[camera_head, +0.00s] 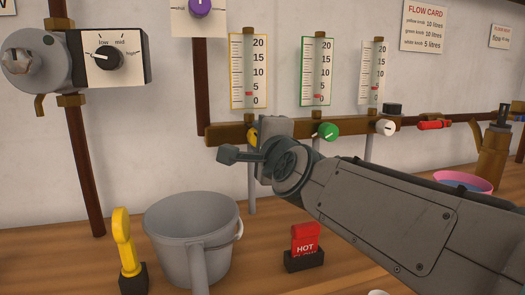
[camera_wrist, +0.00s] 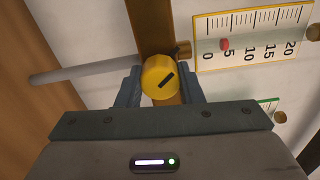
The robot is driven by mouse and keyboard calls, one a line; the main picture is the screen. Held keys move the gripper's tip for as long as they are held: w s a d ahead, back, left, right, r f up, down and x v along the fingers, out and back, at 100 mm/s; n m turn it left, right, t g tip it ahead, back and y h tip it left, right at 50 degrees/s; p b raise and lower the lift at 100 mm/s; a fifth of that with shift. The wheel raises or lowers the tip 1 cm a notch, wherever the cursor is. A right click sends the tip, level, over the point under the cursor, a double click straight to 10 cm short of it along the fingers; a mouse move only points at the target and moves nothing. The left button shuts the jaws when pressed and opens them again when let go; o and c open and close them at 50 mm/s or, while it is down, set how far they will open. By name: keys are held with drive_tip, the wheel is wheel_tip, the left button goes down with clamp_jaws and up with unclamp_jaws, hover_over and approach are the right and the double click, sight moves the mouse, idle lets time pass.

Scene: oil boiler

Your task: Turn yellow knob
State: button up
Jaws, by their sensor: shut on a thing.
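The yellow knob (camera_wrist: 160,76) sits on the brown pipe below the yellow-framed gauge (camera_head: 248,72). In the wrist view it is between my two fingers, with a black mark on its face pointing diagonally. My gripper (camera_wrist: 160,88) is shut on it. In the head view my gripper (camera_head: 256,140) hides most of the knob, with a yellow sliver (camera_head: 252,134) showing beside it. The red marker of the yellow-framed gauge (camera_wrist: 225,44) stands a little below 5.
The green knob (camera_head: 327,131) and white knob (camera_head: 386,127) sit to the right on the same pipe (camera_head: 230,131). A grey bucket (camera_head: 190,225) stands on the wooden counter below. A yellow-handled tool (camera_head: 124,240) and red HOT tag (camera_head: 305,240) stand nearby.

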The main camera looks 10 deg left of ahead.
drive_tip(key=m+b, duration=0.1)
drive_tip(key=m, duration=0.4)
drive_tip(key=shift+f+m+b, duration=0.1)
drive_tip(key=shift+m+b, duration=0.2)
drive_tip(key=shift+b, duration=0.1)
idle(0.4)
drive_tip(key=o, duration=1)
drive_tip(key=shift+c, duration=0.2)
